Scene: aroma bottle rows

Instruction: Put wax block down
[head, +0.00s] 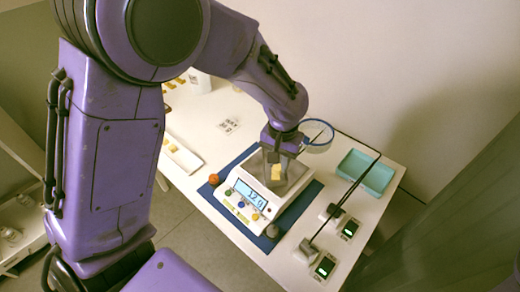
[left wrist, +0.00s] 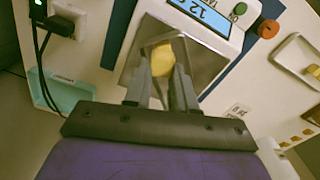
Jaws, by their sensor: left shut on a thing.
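The yellow wax block (head: 277,172) is at the scale's metal pan. It also shows between my fingertips in the left wrist view (left wrist: 162,59). My left gripper (head: 279,160) reaches down over the pan and is shut on the block; its fingers also show in the left wrist view (left wrist: 161,78). The white scale (head: 232,205) stands on a blue mat (head: 308,196), and its lit display seems to read 12 g. I cannot tell for sure whether the block's underside touches the pan. My right gripper is out of view.
A round glass dish (head: 317,138) stands behind the scale, and a teal tray (head: 366,172) is at the right. Two small devices with green displays (head: 325,266) and black cables lie near the right edge. An orange-brown knob-like object (head: 213,179) and a white tray (head: 182,155) are left.

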